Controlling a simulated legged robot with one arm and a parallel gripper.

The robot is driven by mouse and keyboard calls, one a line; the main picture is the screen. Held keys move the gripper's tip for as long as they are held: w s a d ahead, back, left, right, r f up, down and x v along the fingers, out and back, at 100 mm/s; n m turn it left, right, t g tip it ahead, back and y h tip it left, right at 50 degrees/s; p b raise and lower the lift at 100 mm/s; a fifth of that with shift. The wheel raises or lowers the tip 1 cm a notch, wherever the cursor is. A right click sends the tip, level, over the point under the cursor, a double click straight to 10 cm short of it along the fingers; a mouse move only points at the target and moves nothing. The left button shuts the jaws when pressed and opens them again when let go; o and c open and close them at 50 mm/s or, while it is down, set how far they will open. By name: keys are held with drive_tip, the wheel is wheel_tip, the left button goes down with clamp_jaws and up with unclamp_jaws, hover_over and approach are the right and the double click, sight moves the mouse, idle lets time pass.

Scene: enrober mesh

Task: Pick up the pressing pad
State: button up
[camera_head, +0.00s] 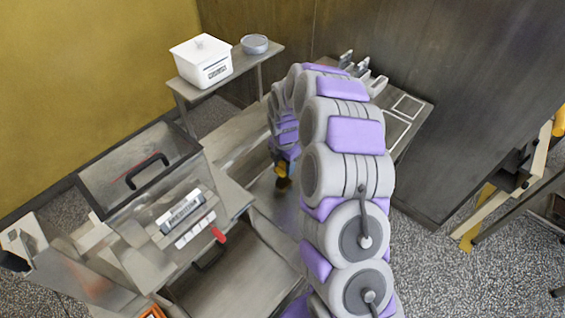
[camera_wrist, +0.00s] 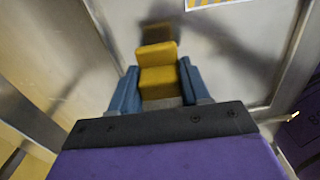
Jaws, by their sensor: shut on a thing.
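The pressing pad, seen as a yellow block (camera_wrist: 158,80), sits between the two blue fingers of my gripper (camera_wrist: 158,72) in the wrist view. The fingers are shut on it from both sides. A grey patch shows at its near end, between the fingers. In the head view the yellow piece (camera_head: 283,184) shows at the end of my arm, over the grey metal trough; my arm hides part of that area. I cannot tell whether the pad touches the surface beneath it.
A clear-lidded machine (camera_head: 140,165) with a black handle stands at left. A side table (camera_head: 417,104) with grey fixtures stands at the back right. Metal walls flank my gripper.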

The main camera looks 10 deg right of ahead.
drive_tip(key=s, duration=0.4)
drive_tip(key=s+d+r+p, duration=0.1)
drive_tip(key=s, duration=0.9)
drive_tip(key=shift+s+d+r, duration=0.15)
drive_tip(key=shift+d, duration=0.15)
drive_tip(key=o, duration=0.6)
drive_tip(key=c, duration=0.4)
